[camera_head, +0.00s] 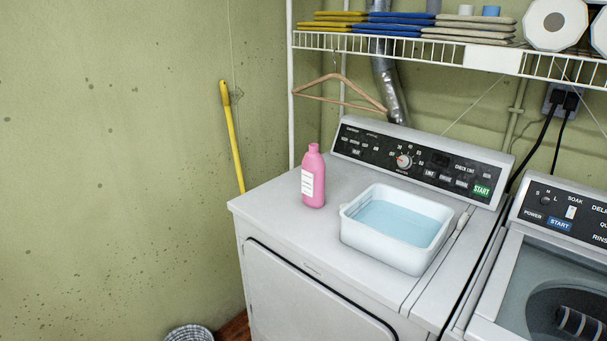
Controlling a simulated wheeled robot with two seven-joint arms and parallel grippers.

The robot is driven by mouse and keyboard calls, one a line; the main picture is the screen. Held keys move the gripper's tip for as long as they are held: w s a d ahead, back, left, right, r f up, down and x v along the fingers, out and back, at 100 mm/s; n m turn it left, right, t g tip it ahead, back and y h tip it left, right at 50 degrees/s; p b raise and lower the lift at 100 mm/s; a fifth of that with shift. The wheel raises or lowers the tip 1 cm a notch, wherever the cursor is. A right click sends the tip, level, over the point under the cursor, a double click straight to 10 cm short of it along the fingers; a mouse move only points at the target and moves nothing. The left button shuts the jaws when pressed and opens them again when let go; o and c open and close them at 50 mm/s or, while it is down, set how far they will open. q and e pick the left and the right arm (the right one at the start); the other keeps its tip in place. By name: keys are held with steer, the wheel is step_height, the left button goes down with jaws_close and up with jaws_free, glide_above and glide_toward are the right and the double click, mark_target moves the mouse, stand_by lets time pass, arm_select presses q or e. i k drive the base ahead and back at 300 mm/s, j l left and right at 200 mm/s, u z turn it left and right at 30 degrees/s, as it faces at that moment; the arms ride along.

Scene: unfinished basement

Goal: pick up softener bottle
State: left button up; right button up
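The softener bottle (313,178) is pink with a pink cap and a white label. It stands upright on the white dryer top (270,208), toward its left side. Neither of my grippers shows in the head view, and nothing touches the bottle.
A white basin (398,258) of bluish water stands right of the bottle. A control panel (415,160) rises behind. A wooden hanger (342,90) hangs from a wire shelf (430,52) holding folded cloths. A washer (555,260) stands right. A basket (190,333) is on the floor.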

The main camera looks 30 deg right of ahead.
mark_target(313, 171)
steer(key=z, duration=1.5)
steer(key=i+j+u, duration=0.1)
steer(key=i+j, duration=0.2)
steer(key=i, duration=0.15)
steer(key=i+j, duration=0.2)
steer(key=i, duration=0.2)
steer(key=i+j+u, duration=0.15)
steer(key=i, duration=0.3)
steer(key=j, duration=0.1)
